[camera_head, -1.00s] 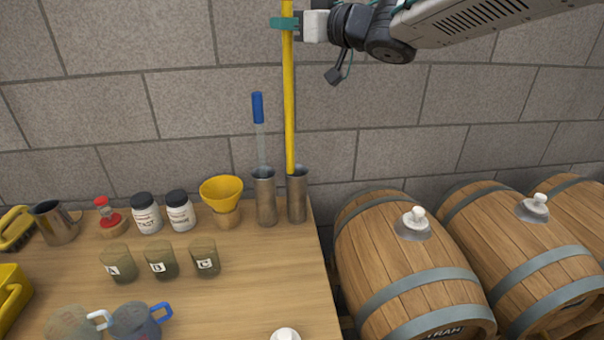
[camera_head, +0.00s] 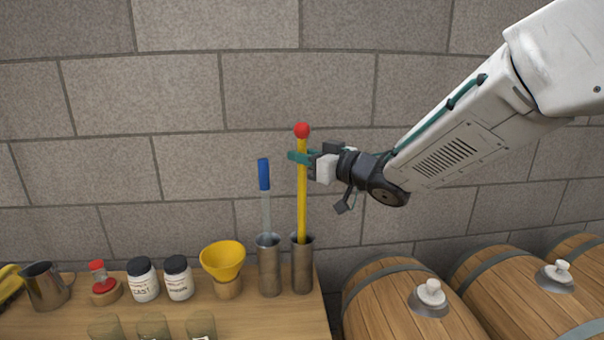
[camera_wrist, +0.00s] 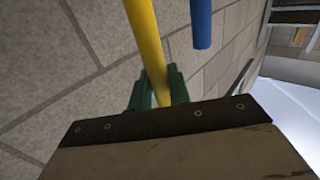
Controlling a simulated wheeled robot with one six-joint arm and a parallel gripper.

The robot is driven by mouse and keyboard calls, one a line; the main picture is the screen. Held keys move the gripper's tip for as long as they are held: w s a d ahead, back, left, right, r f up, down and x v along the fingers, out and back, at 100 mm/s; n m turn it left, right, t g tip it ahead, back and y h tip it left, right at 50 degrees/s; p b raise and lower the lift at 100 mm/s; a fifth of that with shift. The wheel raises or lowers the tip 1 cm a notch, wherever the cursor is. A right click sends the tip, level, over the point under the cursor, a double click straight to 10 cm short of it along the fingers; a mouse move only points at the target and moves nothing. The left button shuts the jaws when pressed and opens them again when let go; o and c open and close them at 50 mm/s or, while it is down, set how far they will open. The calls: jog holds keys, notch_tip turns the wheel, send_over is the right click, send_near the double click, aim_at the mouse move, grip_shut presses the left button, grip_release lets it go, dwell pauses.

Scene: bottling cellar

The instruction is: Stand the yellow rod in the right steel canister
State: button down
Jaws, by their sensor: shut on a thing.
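The yellow rod (camera_head: 302,205) with a red ball on top stands upright in the head view. Its lower end goes into the mouth of the right steel canister (camera_head: 303,271) and is hidden inside. My gripper (camera_head: 300,157) is shut on the rod a little below the red ball, well above the canister rim. In the wrist view the yellow rod (camera_wrist: 146,35) runs between the green fingers (camera_wrist: 155,92). The left steel canister (camera_head: 269,272) stands close beside and holds a blue-handled tool (camera_head: 264,175).
A yellow funnel (camera_head: 222,260), two labelled jars (camera_head: 143,283) and a metal jug (camera_head: 45,288) stand left of the canisters on the wooden table (camera_head: 250,322). Barrels (camera_head: 400,305) stand right of the table. A stone wall (camera_head: 190,120) is behind.

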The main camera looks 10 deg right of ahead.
aim_at(305, 174)
jog(key=shift+f, duration=2)
jog(key=shift+f, duration=0.15)
jog(key=c, duration=1.3)
grip_release()
